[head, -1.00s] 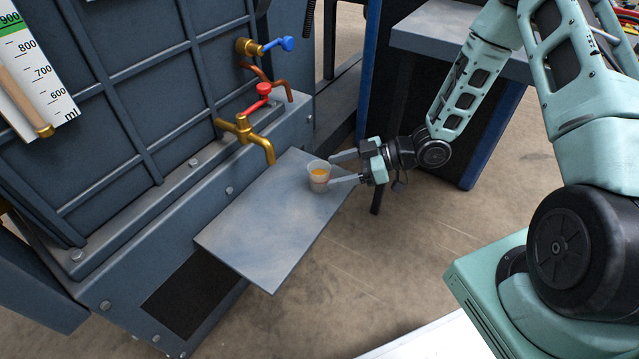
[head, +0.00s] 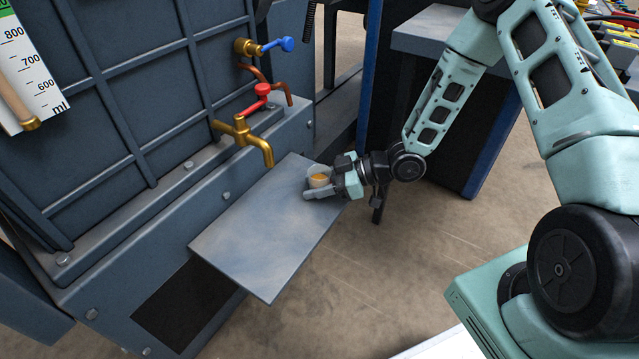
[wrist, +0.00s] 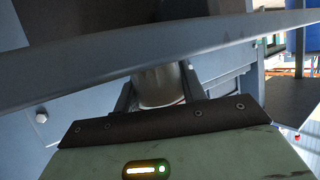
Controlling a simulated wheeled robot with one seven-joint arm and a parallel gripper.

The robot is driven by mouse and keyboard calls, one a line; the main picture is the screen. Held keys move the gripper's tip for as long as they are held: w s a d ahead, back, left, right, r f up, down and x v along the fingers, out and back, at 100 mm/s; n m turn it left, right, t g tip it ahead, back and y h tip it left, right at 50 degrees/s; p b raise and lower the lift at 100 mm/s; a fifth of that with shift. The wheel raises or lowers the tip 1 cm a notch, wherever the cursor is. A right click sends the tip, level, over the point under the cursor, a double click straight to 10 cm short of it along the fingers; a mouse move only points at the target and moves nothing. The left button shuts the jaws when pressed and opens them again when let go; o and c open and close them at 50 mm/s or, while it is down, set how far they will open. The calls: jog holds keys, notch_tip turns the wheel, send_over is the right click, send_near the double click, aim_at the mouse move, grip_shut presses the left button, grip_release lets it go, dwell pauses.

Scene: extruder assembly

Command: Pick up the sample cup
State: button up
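The sample cup (head: 318,177) is a small clear cup with orange contents. It stands near the far right corner of the grey metal shelf (head: 250,235). My gripper (head: 318,182) reaches in from the right, with its fingers on either side of the cup. The near finger hides part of the cup's lower side. In the wrist view the pale cup (wrist: 160,85) sits between the two dark fingers (wrist: 158,95), very close to both, and the shelf's edge (wrist: 90,72) crosses the picture. Whether the fingers press on the cup cannot be made out.
A brass tap with a red handle (head: 262,90) and one with a blue handle (head: 287,44) stick out from the grey machine wall (head: 110,120) behind the shelf. A grey-topped bench (head: 430,40) stands at the right. The shelf's left part is clear.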

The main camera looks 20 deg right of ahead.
jog(key=shift+c, duration=0.2)
notch_tip(320, 180, up, 10)
jog(key=p, duration=0.5)
dwell(0.5)
